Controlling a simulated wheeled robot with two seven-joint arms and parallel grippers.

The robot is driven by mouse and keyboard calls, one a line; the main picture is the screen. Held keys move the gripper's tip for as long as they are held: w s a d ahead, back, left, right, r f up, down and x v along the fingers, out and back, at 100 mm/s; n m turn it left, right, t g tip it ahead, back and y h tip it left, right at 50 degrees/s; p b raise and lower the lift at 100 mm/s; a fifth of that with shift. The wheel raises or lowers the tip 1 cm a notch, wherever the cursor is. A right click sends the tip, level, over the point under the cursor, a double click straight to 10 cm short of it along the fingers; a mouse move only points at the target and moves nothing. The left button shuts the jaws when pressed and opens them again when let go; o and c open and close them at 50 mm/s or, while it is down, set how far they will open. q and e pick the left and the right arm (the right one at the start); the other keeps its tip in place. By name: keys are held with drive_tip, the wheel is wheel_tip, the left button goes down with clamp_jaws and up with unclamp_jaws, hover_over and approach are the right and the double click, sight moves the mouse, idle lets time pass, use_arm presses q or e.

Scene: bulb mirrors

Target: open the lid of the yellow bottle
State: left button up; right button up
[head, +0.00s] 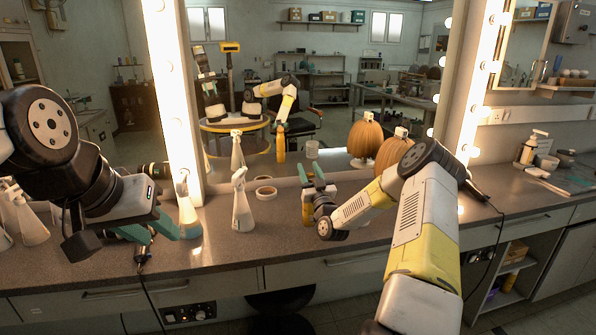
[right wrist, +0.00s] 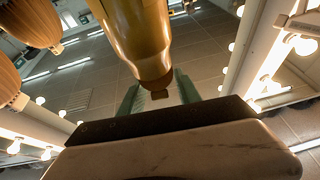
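The yellow bottle (head: 307,211) stands upright on the counter, partly hidden by my right wrist in the head view. In the right wrist view, which is upside down, the bottle (right wrist: 140,35) hangs from the top with its narrow dark cap end (right wrist: 159,93) near the palm. My right gripper (head: 311,172) is at the bottle's top; its teal fingers (right wrist: 158,92) are apart, one on each side of the cap end. Contact is not clear. My left gripper (head: 150,228) is at the left, its teal fingers apart, beside a pale conical bottle (head: 187,212).
A white spray bottle (head: 242,204) and tape rolls (head: 265,194) stand between my grippers. A large mirror (head: 330,100) with bulb-lit frames rises behind the counter (head: 225,250). More conical bottles (head: 28,222) are at far left.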

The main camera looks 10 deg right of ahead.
clamp_jaws()
drive_tip(key=shift+w+a+r+g, duration=0.1)
drive_tip(key=shift+w+g, duration=0.1)
drive_tip(key=shift+g, duration=0.3)
drive_tip(key=shift+w+r+g, duration=0.1)
drive_tip(key=shift+w+g, duration=0.05)
drive_tip(key=shift+g, duration=0.35)
drive_tip(key=shift+w+g, duration=0.3)
drive_tip(key=shift+g, duration=0.6)
drive_tip(key=shift+w+a+f+g+h, duration=0.1)
drive_tip(key=shift+w+f+g+h, duration=0.3)
drive_tip(key=shift+g, duration=1.55)
drive_tip(key=shift+w+f+g+h, duration=0.15)
drive_tip(key=shift+w+f+g, duration=0.55)
drive_tip(key=shift+g, duration=1.2)
drive_tip(key=shift+w+a+f+g+h, duration=0.1)
drive_tip(key=shift+w+f+g+h, duration=0.3)
drive_tip(key=shift+g, duration=1.55)
drive_tip(key=shift+w+f, duration=0.15)
drive_tip(key=shift+w, duration=0.05)
